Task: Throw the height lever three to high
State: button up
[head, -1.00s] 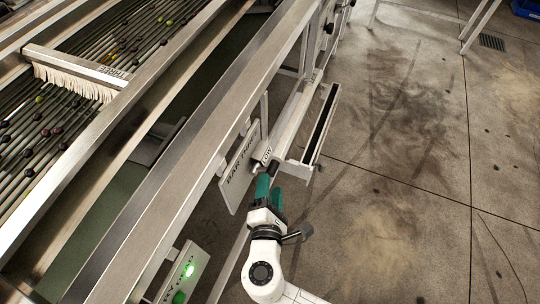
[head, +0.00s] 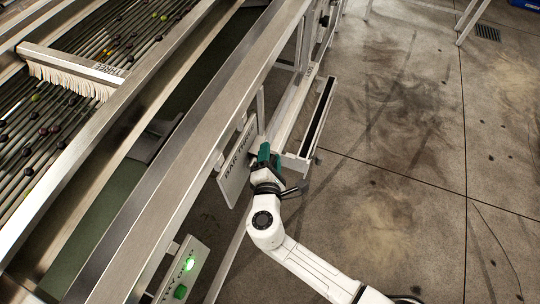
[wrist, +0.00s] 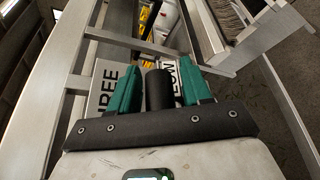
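My gripper (wrist: 158,85) has two teal fingers, one on each side of a black cylindrical lever grip (wrist: 159,91). In the wrist view, a white plate ending in "REE" (wrist: 103,88) lies left of the grip. A label reading LOW (wrist: 187,79) lies to its right, partly covered by the right finger.
A narrow tray with a dark slot (head: 318,118) sits just right of my gripper. A steel rail (head: 190,135) runs along the machine at left. A panel with a lit green lamp (head: 189,264) is at lower left. Open concrete floor (head: 400,150) lies to the right.

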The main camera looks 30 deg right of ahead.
grip_shut()
jog(key=shift+f, duration=0.1)
dwell(0.4)
jog(key=f+b, duration=0.1)
jog(key=b, duration=0.2)
jog(key=m+b, duration=0.1)
jog(key=b, duration=0.2)
jog(key=shift+s+d+f+m+t, duration=0.2)
jog(key=shift+s+f+m+t, duration=0.1)
jog(key=shift+f+t, duration=0.1)
notch_tip(320, 180, down, 7)
jog(key=m+t+h+b, duration=0.3)
jog(key=m+b, duration=1.1)
jog(key=b, duration=2.4)
jog(key=shift+w+a+r+h+b, duration=0.2)
jog(key=shift+w+h+b, duration=0.1)
jog(key=shift+h, duration=0.2)
jog(key=shift+b, duration=0.3)
